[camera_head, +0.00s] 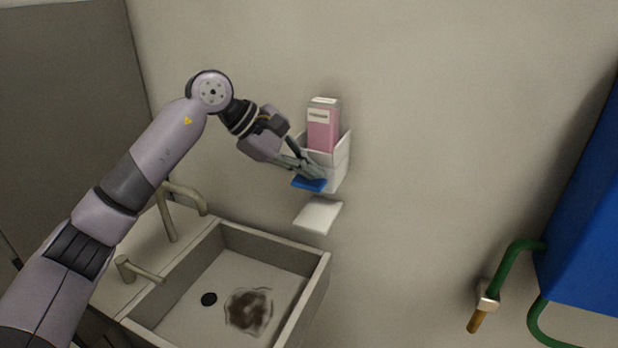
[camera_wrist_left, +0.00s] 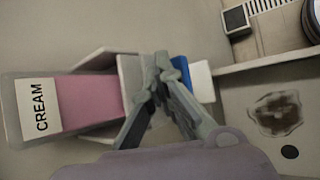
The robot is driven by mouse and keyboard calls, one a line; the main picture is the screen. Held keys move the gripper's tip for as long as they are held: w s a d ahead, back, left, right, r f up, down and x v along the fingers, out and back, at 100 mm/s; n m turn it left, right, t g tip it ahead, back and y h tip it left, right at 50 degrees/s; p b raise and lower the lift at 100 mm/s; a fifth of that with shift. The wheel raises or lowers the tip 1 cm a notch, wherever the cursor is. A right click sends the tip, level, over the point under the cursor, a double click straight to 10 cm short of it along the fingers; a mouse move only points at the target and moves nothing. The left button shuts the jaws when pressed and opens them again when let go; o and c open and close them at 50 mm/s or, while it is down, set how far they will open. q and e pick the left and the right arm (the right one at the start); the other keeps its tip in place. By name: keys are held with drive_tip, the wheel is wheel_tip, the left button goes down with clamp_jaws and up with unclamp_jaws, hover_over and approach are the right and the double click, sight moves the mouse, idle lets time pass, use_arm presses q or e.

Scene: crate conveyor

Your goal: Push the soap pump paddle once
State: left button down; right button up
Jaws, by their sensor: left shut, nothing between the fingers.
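The soap dispenser (camera_head: 339,167) is a white wall holder with a pink bottle (camera_head: 322,130) standing in it. The bottle's label reads CREAM in the left wrist view (camera_wrist_left: 40,110). The blue paddle (camera_head: 309,184) sticks out at the dispenser's lower front. My left gripper (camera_head: 314,173) is shut and empty, with its fingertips at the front of the dispenser, right by the paddle. In the left wrist view the fingers (camera_wrist_left: 160,72) partly hide the blue paddle (camera_wrist_left: 181,70), so I cannot tell whether they touch it. My right gripper is not in view.
A white drip tray (camera_head: 318,215) juts from the wall below the dispenser. Below is a sink (camera_head: 312,297) with a brown stain (camera_head: 248,310) and a dark drain. A tap (camera_head: 184,196) stands at the left. A blue box (camera_head: 590,230) with green pipes is at the right.

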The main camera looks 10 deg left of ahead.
sight(309, 182)
use_arm(q)
drive_tip(key=shift+f, duration=0.45)
drive_tip(key=shift+r, duration=0.15)
drive_tip(key=shift+w+r+p, duration=0.1)
drive_tip(key=shift+r+p, duration=0.55)
drive_tip(key=shift+r, duration=0.45)
drive_tip(key=shift+r, duration=0.2)
wheel_tip(309, 182, up, 5)
drive_tip(key=p, duration=0.3)
drive_tip(key=shift+f, duration=0.1)
idle(0.4)
